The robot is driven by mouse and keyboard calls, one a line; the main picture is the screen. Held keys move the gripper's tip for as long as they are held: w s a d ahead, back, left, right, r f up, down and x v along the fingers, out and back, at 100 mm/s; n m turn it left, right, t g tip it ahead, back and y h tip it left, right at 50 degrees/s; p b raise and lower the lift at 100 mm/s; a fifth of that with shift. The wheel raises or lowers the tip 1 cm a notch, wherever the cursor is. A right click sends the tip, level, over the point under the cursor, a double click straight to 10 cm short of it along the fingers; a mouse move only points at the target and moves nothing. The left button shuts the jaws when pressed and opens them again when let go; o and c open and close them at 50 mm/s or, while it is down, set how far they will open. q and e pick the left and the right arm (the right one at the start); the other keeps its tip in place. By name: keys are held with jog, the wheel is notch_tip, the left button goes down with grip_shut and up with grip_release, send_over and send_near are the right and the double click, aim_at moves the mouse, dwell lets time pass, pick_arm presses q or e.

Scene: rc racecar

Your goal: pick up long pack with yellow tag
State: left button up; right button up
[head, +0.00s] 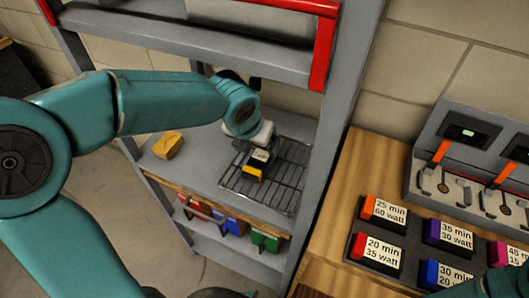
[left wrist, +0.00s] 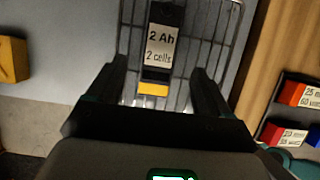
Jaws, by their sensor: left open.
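The pack with the yellow tag (left wrist: 153,88) lies on a wire rack (left wrist: 215,30) on the shelf. It is dark, with a white label reading "2 Ah 2 cells" and yellow at its near end. In the head view the pack (head: 260,157) shows just below my left gripper (head: 256,144), which partly hides it. In the left wrist view my left gripper (left wrist: 158,78) is open, its fingers on either side of the yellow end with gaps to both. I cannot tell its exact height above the pack. My right gripper is not in view.
A yellow block (head: 168,145) sits on the shelf to the left. Coloured packs (head: 234,223) stand on the lower shelf. Grey shelf posts (head: 340,120) rise beside the rack. On the wooden bench at right are labelled packs (head: 380,212) and a grey charger unit (head: 425,160).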

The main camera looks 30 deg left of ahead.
aim_at(262, 154)
pick_arm(q)
jog(key=shift+f, duration=0.55)
jog(key=x, duration=0.5)
jog(key=shift+f+b, duration=0.2)
jog(key=shift+b, duration=0.2)
jog(key=shift+w, duration=0.1)
jog(key=shift+c, duration=1.2)
jog(key=c, duration=1)
grip_shut()
jog(key=shift+r, duration=0.15)
